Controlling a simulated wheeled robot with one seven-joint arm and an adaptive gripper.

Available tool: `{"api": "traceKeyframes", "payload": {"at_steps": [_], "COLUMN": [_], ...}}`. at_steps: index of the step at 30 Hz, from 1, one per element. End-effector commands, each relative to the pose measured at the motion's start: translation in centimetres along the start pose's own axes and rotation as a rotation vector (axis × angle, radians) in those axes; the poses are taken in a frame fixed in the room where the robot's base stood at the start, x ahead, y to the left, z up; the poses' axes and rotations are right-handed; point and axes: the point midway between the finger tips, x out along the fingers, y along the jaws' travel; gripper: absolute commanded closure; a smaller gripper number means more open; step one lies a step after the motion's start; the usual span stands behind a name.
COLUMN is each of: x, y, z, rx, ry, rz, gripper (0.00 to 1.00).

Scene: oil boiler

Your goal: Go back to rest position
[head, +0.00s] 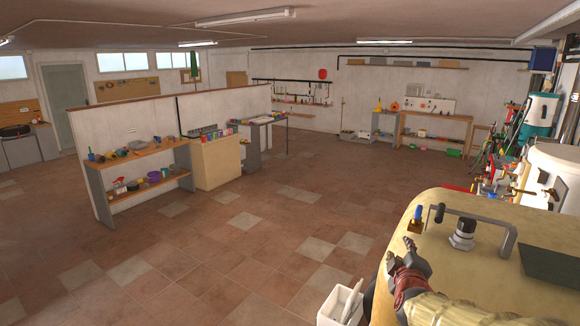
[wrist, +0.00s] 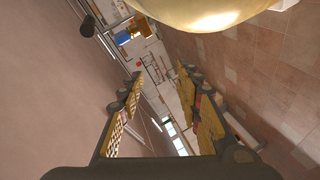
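My gripper (head: 402,250) shows at the lower right of the head view, in front of the left part of the yellow tank. In the wrist view my gripper (wrist: 160,76) has its two fingers spread wide apart, with nothing between them. The arm reaches in from the bottom edge of the head view. The beige-yellow tank (head: 400,215) also shows at the top of the wrist view (wrist: 200,12). I cannot tell the exact gap between gripper and tank.
On the tank are a blue-topped brass fitting (head: 417,219), a grey bent pipe (head: 480,219), a metal cap (head: 463,234) and a dark panel (head: 552,264). A white bin (head: 329,308) stands left of the tank. The tiled floor (head: 250,240) is mostly clear. A shelf (head: 140,155) stands further left.

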Motion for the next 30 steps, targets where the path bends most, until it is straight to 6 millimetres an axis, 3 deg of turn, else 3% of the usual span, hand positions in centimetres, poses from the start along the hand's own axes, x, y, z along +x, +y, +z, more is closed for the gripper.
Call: {"api": "traceKeyframes", "payload": {"at_steps": [1,5,8,11,15,18,24,30], "x": [-1.4,-5.8,-9.8,-14.1,-20.2,-23.9,-28.2,-29.1], "y": [-2.9,-8.5,-12.9,-17.4,-23.3,-26.5,-29.6,-30.0], "z": [-0.2,-0.7,0.0,1.6,5.3,8.1,11.7,12.4], "rx": [0.075,0.266,0.402,0.527,0.683,0.769,0.87,0.89], "ry": [0.026,0.035,-0.005,-0.084,-0.25,-0.375,-0.544,-0.581], "rz": [-0.06,-0.242,-0.374,-0.49,-0.607,-0.648,-0.663,-0.662], "gripper": [0.65,0.65,0.65,0.65,0.65,0.65,0.65,0.65]}}
